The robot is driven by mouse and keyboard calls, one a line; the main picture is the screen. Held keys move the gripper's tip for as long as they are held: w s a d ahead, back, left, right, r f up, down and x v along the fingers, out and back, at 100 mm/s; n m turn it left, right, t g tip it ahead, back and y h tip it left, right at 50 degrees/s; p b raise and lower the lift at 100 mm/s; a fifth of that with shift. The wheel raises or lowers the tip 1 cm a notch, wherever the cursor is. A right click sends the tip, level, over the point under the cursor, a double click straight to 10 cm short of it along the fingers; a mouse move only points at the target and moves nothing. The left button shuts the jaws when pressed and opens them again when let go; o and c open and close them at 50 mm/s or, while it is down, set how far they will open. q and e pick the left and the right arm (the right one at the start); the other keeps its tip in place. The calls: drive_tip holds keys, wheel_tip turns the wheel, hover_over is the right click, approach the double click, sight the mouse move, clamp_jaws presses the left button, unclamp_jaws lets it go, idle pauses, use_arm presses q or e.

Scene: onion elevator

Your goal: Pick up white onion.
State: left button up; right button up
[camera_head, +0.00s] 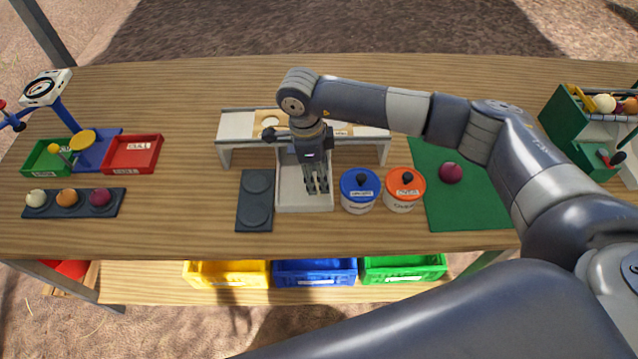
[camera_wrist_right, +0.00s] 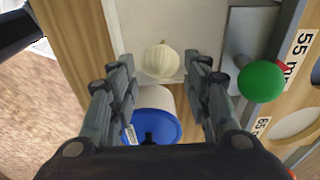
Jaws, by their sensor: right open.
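A white onion (camera_wrist_right: 161,61) lies on the pale floor of the white tray (camera_wrist_right: 150,18), seen in the right wrist view between and just beyond my fingertips. My right gripper (camera_head: 317,187) points down over the white tray (camera_head: 305,203) in the head view. It is open, with a finger on either side of the onion in the right wrist view (camera_wrist_right: 162,72); I see no clear contact. In the head view the gripper hides this onion. Another pale onion (camera_head: 36,198) sits in the dark holder at the left. My left gripper is not in view.
A blue-lidded jar (camera_head: 360,187) and an orange-lidded jar (camera_head: 404,187) stand right of the tray. A white raised bench (camera_head: 238,125) stands behind it. A dark two-round plate (camera_head: 255,207) lies left. A green mat (camera_head: 460,209) holds a red onion (camera_head: 450,172).

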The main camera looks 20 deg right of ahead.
sight(318, 184)
wheel_tip(318, 184, down, 4)
drive_tip(key=shift+d+f+p, duration=0.15)
drive_tip(key=shift+f+p, duration=0.05)
drive_tip(key=shift+p, duration=0.45)
drive_tip(key=c, duration=0.7)
drive_tip(key=shift+r, duration=0.1)
drive_tip(key=shift+c, duration=0.6)
